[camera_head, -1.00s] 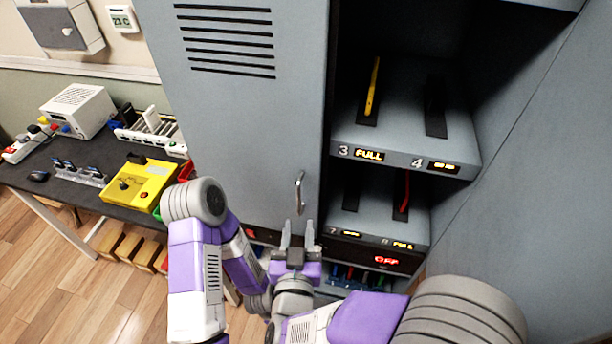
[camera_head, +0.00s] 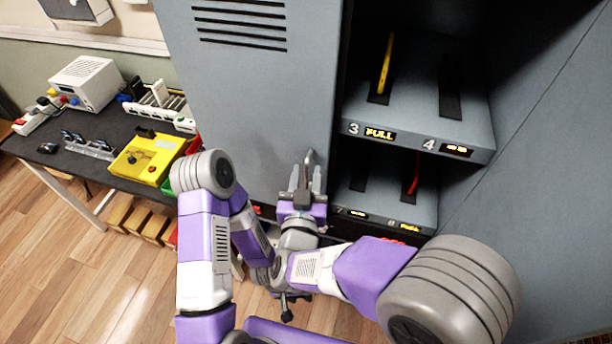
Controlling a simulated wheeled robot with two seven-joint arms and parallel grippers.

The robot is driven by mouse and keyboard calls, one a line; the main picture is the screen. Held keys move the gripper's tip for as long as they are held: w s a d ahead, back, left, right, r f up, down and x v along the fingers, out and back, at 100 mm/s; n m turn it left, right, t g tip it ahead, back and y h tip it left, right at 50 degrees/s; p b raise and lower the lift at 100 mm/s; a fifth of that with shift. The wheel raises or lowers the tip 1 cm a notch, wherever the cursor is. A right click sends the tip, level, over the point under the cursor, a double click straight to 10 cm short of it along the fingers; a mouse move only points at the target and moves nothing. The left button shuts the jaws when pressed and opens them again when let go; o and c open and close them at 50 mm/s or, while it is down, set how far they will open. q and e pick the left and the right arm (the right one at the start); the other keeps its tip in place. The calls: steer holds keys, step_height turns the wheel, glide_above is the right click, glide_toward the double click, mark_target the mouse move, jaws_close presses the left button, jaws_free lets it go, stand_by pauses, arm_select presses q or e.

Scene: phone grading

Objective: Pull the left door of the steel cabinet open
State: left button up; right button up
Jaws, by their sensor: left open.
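The grey left door (camera_head: 250,110) of the steel cabinet, with slotted vents near its top, looks shut. Its metal handle (camera_head: 309,158) stands upright near the door's lower right edge. My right gripper (camera_head: 306,178) is at the handle from below, its two fingers apart, one on each side of the handle's lower part. The fingers hide that lower part, and I cannot tell whether they touch it. My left gripper (camera_head: 287,303) is lower, below the wrists, small and partly hidden by the arms, away from the door.
Open shelves (camera_head: 410,130) right of the door hold a yellow item (camera_head: 386,65) and a red item (camera_head: 414,173) in slots. A dark bench (camera_head: 110,125) at left carries a yellow device (camera_head: 148,158) and a white box (camera_head: 88,82). Wooden floor lies clear at lower left.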

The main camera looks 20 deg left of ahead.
jaws_close()
stand_by(1.3)
